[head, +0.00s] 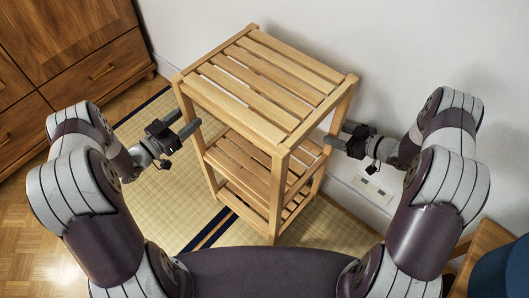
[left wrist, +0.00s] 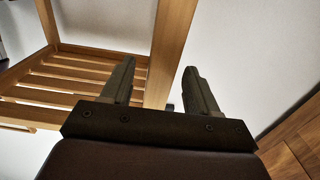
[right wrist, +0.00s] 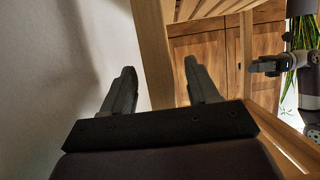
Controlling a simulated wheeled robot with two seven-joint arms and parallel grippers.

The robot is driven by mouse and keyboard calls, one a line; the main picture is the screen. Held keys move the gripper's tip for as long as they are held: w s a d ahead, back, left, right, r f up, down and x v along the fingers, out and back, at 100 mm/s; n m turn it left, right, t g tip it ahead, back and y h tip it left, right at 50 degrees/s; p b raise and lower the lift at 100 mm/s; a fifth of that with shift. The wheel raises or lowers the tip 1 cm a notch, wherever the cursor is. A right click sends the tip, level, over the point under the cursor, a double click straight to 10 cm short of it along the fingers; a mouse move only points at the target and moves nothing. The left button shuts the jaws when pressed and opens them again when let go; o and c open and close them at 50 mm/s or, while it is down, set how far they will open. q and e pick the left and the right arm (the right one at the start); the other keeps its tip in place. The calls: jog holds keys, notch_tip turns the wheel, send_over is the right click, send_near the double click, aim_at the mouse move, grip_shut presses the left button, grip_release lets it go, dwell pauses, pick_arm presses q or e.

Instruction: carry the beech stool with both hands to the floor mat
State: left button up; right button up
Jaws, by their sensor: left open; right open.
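The beech stool (head: 262,85) is a tall slatted stand with a slatted top and lower slatted shelves. It stands upright on the woven floor mat (head: 160,205), which has dark blue edge bands. My left gripper (head: 187,122) is open at the stool's left leg, below the top. In the left wrist view that leg (left wrist: 170,50) lines up between the fingers. My right gripper (head: 337,135) is open at the right leg, just below the top. In the right wrist view that leg (right wrist: 153,55) also lines up between the fingers. I cannot tell whether the fingers touch either leg.
A brown wooden cabinet (head: 75,40) stands at the back left. A white wall (head: 420,40) is close behind the stool, with a socket plate (head: 372,190) low on it. A wooden piece with something dark blue (head: 503,270) is at the lower right. Parquet (head: 30,225) is clear at the left.

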pick_arm(q)
jog(key=shift+x, duration=1.25)
pick_arm(e)
jog(key=shift+x, duration=1.2)
pick_arm(q)
grip_shut()
pick_arm(e)
grip_shut()
